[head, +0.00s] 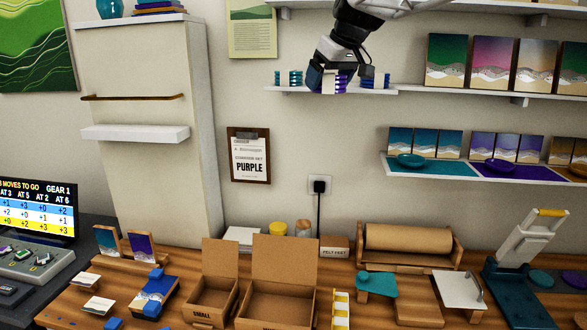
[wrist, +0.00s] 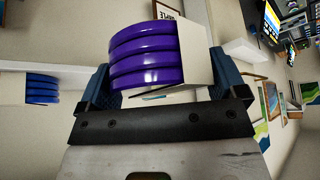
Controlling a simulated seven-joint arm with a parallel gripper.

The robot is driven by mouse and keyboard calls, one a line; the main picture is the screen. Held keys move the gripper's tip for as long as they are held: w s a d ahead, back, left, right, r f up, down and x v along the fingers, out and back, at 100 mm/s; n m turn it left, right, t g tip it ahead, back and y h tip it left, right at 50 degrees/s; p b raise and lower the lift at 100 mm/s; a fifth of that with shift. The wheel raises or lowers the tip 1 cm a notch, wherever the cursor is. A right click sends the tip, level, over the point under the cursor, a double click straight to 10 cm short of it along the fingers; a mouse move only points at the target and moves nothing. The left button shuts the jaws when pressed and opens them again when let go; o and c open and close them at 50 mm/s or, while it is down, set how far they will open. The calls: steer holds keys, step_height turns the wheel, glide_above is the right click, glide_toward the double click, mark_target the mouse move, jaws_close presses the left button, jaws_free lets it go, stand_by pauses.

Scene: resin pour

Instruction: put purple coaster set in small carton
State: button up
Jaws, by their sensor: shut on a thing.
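The purple coaster set (wrist: 145,55), a stack of glossy purple discs in a white holder, fills the middle of the wrist view. My gripper (wrist: 170,95) is shut on it, with a blue finger at each side. In the head view my gripper (head: 332,80) is at the small upper wall shelf, and the purple set (head: 341,83) shows partly at its fingers. I cannot tell whether the set touches the shelf. The small carton (head: 212,292), marked SMALL, stands open and looks empty on the bench below, lid raised.
A teal coaster set (head: 295,78) and a blue coaster set (head: 381,81) flank my gripper on the shelf (head: 285,90). A larger open carton (head: 277,300) stands right of the small one. An order card (head: 249,157) reads PURPLE. The wall between shelf and bench is mostly clear.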

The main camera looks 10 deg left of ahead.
steer(key=s+a+f+n+g+y, duration=0.1)
steer(key=s+a+f+n+g, duration=0.2)
steer(key=a+f, duration=0.7)
steer(key=s+a+f+n+g+y, duration=0.15)
steer(key=a+f+n, duration=0.35)
steer(key=f, duration=1.1)
steer(key=s+a+f+n+g, duration=0.1)
steer(key=s+a+f+n, duration=0.1)
steer(key=s+f, duration=0.3)
steer(key=s+a+f+n+g+h, duration=0.1)
steer(key=s+f+n, duration=0.3)
steer(key=f, duration=0.8)
steer(key=s+a+f+n+g+h, duration=0.1)
steer(key=s+a+f+n, duration=0.2)
steer(key=s+f, duration=0.5)
steer(key=shift+s+f+n+g, duration=0.25)
steer(key=shift+f+n+g, duration=0.1)
steer(key=shift+f, duration=0.1)
steer(key=shift+a, duration=0.1)
steer(key=w+a+f, duration=0.1)
steer(key=w+a, duration=0.9)
steer(key=w, duration=0.2)
steer(key=shift+a+f, duration=0.2)
steer(key=shift+w, duration=0.1)
